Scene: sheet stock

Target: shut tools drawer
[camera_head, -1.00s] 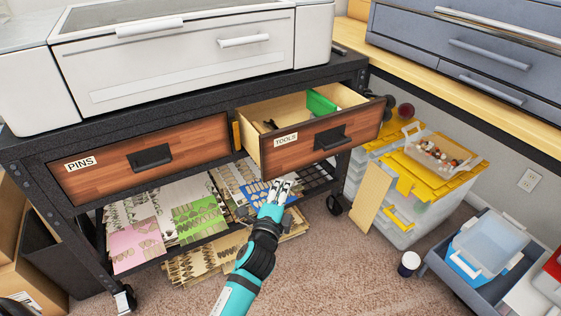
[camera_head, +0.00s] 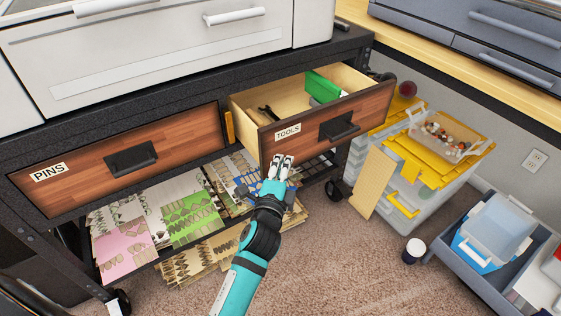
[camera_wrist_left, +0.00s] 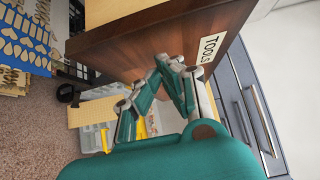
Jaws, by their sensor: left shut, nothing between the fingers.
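The tools drawer (camera_head: 300,141) stands open, pulled out of the black workbench, with a wooden front, a black handle (camera_head: 339,126) and a "TOOLS" label (camera_head: 288,132). A green item and dark tools show inside it. My left gripper (camera_head: 282,161) is shut and empty, just in front of the lower part of the drawer front, below the label. In the left wrist view the gripper (camera_wrist_left: 168,65) is close to the drawer front (camera_wrist_left: 150,45) near the label; I cannot tell whether it touches. My right gripper is not in view.
The pins drawer (camera_head: 125,160) to the left is shut. Patterned sheets (camera_head: 165,222) lie on the shelf below. A clear bin with a yellow lid (camera_head: 405,165) stands at the right, near a grey crate (camera_head: 470,275). Carpet (camera_head: 340,260) in front is free.

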